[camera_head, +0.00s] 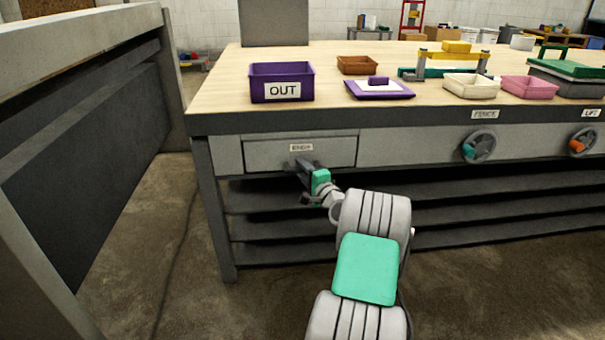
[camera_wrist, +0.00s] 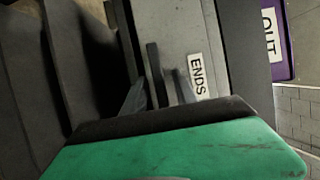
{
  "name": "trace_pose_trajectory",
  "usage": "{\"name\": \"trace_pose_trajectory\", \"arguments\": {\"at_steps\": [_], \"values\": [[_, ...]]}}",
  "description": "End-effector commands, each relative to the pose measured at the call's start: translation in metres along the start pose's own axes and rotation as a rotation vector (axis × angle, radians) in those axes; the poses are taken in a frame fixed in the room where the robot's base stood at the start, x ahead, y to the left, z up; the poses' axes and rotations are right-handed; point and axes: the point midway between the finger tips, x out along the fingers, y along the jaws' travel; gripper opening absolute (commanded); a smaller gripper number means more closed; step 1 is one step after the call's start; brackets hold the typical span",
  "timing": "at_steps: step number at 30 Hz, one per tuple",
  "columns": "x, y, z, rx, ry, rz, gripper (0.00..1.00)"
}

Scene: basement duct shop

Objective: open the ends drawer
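The ends drawer (camera_head: 260,153) is a grey front with an ENDS label under the left end of the workbench top. It looks closed, about flush with the bench face. In the wrist view the drawer front (camera_wrist: 185,30) stands with its label turned sideways. Its dark bar handle (camera_wrist: 154,68) shows below the label. My gripper (camera_head: 301,168) is at the drawer front, covering the handle in the head view. In the wrist view the fingers of my gripper (camera_wrist: 160,92) are apart, one on each side of the handle, with small gaps that suggest no firm grip.
The wooden bench top (camera_head: 335,58) carries a purple OUT bin (camera_head: 256,75), a purple tray (camera_head: 357,92) and several other containers. Knobs labelled FENCE (camera_head: 483,146) and LIFT (camera_head: 590,142) are to the right. Dark shelves lie below. A grey unit (camera_head: 75,130) stands left; floor between is clear.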

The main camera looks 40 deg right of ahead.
Motion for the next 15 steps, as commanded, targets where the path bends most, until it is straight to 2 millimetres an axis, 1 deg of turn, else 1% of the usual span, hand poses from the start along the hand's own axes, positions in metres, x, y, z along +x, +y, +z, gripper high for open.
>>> {"name": "trace_pose_trajectory", "arguments": {"at_steps": [5, 15], "values": [[-0.0002, -0.0003, 0.0000, 0.000, 0.000, 0.001, 0.34], [-0.0005, -0.0002, 0.0001, -0.001, 0.000, 0.001, 0.06]]}}
